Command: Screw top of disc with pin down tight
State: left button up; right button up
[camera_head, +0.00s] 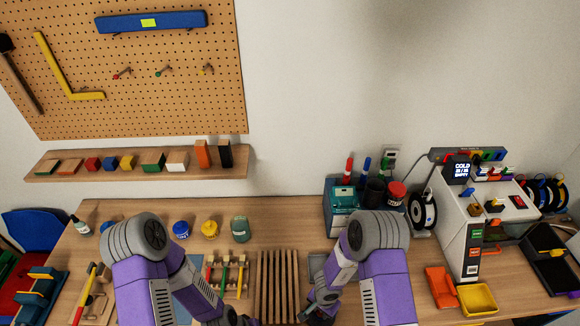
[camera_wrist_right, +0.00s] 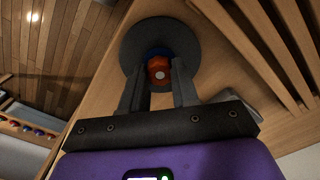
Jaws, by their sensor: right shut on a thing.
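In the right wrist view a dark round disc (camera_wrist_right: 135,47) lies on the wooden surface. A red-orange hexagonal top (camera_wrist_right: 158,73) with a pale centre stands on it, with a blue part (camera_wrist_right: 158,52) just behind. My right gripper (camera_wrist_right: 158,78) is shut on the red top, one dark finger on each side of it. The pin's lower end is hidden. In the head view my right gripper (camera_head: 314,308) is low at the bottom centre, and the disc cannot be made out there. My left arm's dark end (camera_head: 236,319) is at the bottom edge, its jaws not readable.
A slatted wooden rack (camera_head: 278,285) stands between my arms, and its slats lie close to the right gripper. A rack of coloured tools (camera_head: 228,272) is left of it. Several jars, including a green one (camera_head: 240,229), stand behind.

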jog(key=m+b, duration=0.1)
jog(key=m, duration=0.3)
jog(key=shift+f+m, duration=0.1)
jog(key=shift+m, duration=0.2)
jog(key=m, duration=0.4)
jog(key=shift+b, duration=0.4)
jog(key=o, duration=0.6)
